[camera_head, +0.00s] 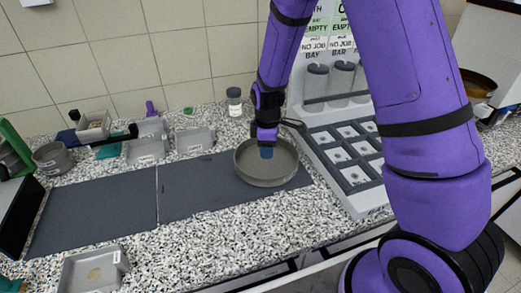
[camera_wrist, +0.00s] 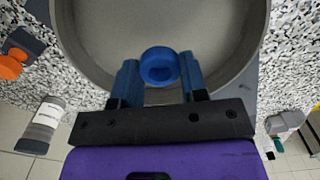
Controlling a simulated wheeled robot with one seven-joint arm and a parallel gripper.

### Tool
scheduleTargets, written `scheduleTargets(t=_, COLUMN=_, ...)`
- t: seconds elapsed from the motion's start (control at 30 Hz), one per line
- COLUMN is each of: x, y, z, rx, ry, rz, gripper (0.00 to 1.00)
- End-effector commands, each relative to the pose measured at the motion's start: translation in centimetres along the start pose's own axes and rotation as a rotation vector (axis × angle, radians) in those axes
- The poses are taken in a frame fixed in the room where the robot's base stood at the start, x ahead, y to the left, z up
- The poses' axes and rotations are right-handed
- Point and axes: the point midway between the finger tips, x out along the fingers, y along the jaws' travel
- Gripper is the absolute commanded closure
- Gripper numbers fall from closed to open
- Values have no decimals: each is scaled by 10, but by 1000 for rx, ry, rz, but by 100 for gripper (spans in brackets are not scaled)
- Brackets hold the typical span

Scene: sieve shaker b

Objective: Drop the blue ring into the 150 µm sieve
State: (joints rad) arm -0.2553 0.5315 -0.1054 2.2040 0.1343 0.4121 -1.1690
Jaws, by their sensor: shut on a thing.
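My gripper (camera_wrist: 160,82) is shut on the blue ring (camera_wrist: 159,62), which sits between its two blue fingertips in the wrist view. Below it is a wide round grey metal sieve (camera_head: 265,180) on the dark mat. In the head view the gripper (camera_head: 267,150) points down into the sieve's opening, and the ring is hard to make out there. I cannot read any size label on the sieve. I cannot tell how far the ring is above the mesh.
A grey rack (camera_head: 345,185) with square compartments stands right of the sieve. A dark-capped jar (camera_head: 234,102) is behind it. Grey trays (camera_head: 195,141) stand at the back left, another tray (camera_head: 92,272) at the front left. The dark mat (camera_head: 95,212) is clear at left.

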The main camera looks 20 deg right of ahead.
Motion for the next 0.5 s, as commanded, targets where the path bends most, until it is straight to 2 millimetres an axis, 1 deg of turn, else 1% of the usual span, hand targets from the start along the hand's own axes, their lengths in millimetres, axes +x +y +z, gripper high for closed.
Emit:
scheduleTargets(t=0.07, x=5, y=-1, z=1, rx=0, ry=-1, rz=-1, gripper=82)
scheduleTargets(t=0.3, x=33, y=-6, z=8, rx=-2, ry=-2, rz=-2, gripper=82)
scheduleTargets(t=0.5, x=35, y=-6, z=8, rx=-4, ry=0, rz=0, gripper=82)
